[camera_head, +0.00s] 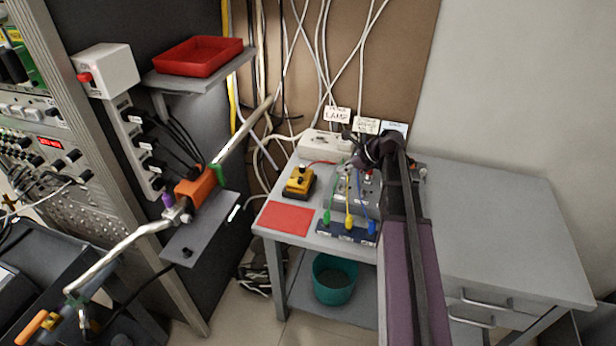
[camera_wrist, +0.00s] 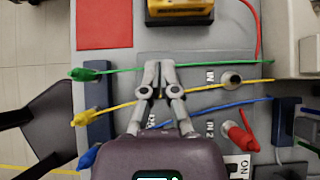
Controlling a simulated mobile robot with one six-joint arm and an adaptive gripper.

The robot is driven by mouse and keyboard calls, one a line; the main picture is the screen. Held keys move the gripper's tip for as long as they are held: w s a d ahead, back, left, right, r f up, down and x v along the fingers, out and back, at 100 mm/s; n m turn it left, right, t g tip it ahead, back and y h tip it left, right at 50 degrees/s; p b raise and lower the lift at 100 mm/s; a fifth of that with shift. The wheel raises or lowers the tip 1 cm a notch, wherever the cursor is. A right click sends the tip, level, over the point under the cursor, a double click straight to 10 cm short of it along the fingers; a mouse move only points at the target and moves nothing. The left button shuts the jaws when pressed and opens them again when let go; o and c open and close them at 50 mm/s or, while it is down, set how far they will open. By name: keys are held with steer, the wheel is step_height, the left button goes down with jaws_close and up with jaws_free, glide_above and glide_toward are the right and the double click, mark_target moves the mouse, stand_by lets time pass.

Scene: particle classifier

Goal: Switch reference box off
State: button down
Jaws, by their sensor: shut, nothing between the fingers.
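The grey reference box (camera_wrist: 196,62) lies under my gripper in the wrist view, with green, yellow and blue leads crossing it. Its lettering is upside down and small. A red lever-like part (camera_wrist: 242,136) is at its lower right, beside a white label (camera_wrist: 238,166) that seems to read ON. In the head view the box (camera_head: 349,206) is on the grey table, partly hidden by my arm. My gripper (camera_wrist: 160,66) is shut and empty, with its fingertips over the box near the green lead. The red part is to the right of and below the fingertips in the wrist view.
A yellow-and-black device (camera_head: 299,181) and a red mat (camera_head: 286,218) are to the left of the box. A blue terminal strip (camera_head: 347,233) with plugs lies in front. The table's right side (camera_head: 510,225) is clear.

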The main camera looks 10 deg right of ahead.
mark_target(301, 179)
steer(key=shift+f, duration=0.1)
stand_by(0.3)
steer(key=shift+b+x, duration=0.7)
steer(key=shift+x, duration=0.1)
steer(key=b+x, duration=0.5)
steer(key=x, duration=0.3)
steer(key=shift+f+b, duration=0.1)
steer(key=shift+b, duration=0.3)
steer(key=a, duration=0.1)
steer(key=w+a, duration=0.1)
steer(key=shift+w+a, duration=0.55)
steer(key=shift+a, duration=0.4)
steer(key=shift+w+a, duration=0.35)
steer(key=shift+a, duration=0.25)
steer(key=shift+w+a, duration=0.35)
steer(key=shift+a, duration=0.2)
steer(key=shift+s+d, duration=0.1)
steer(key=shift+d, duration=0.1)
